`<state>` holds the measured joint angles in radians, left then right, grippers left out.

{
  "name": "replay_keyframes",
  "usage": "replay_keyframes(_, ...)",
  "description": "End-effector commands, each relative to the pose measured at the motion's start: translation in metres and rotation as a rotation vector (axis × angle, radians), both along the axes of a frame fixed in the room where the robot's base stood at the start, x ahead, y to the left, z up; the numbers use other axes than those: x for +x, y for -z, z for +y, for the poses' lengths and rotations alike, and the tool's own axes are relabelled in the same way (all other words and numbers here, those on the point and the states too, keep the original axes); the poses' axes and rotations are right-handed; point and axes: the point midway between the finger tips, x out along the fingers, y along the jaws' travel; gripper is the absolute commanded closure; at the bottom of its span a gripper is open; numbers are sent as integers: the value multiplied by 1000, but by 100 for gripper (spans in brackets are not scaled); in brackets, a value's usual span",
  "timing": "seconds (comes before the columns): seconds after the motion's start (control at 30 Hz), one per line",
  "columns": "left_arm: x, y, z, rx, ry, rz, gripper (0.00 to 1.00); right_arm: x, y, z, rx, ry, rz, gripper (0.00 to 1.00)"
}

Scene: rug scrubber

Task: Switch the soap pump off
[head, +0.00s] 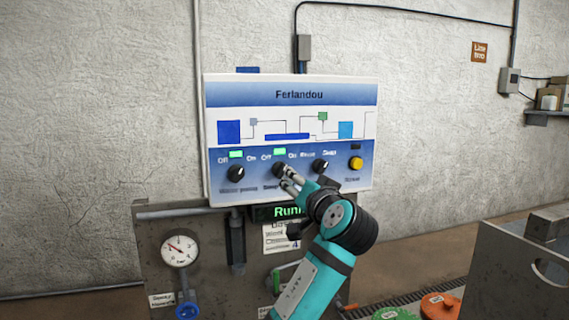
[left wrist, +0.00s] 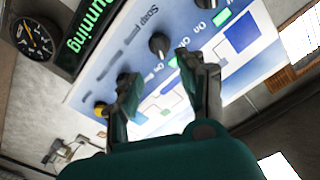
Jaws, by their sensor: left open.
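The control panel (head: 290,95) hangs on the wall. Its soap pump knob (head: 278,169) is black and sits second from the left, between Off and On marks. The green lamp (head: 279,152) above it is lit. My left gripper (head: 285,178) is open just in front of this knob, its fingers partly covering the label below. In the left wrist view the panel appears turned, and the knob (left wrist: 158,43) lies just beyond the gap between the open fingers (left wrist: 158,64). I see no clear contact. My right gripper is not in view.
A black knob (head: 236,174) with a lit lamp is left of the soap knob. Another knob (head: 320,166) and a yellow button (head: 356,163) are to the right. A green display (head: 283,212), partly hidden by my arm, and a gauge (head: 180,250) sit below.

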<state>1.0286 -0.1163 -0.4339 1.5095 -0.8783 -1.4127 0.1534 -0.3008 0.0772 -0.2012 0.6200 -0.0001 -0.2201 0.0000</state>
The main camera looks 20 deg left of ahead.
Motion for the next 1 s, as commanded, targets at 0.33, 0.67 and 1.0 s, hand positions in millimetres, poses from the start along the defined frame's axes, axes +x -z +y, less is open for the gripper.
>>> replay_keyframes(0.33, 63, -5, 43, 3, -2, 3, 60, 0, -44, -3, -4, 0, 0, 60)
replay_keyframes(0.67, 91, -1, 61, 1, 1, 1, 60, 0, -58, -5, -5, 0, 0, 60)
replay_keyframes(1.0, 92, 1, 62, 0, 1, 0, 65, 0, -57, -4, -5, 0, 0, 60)
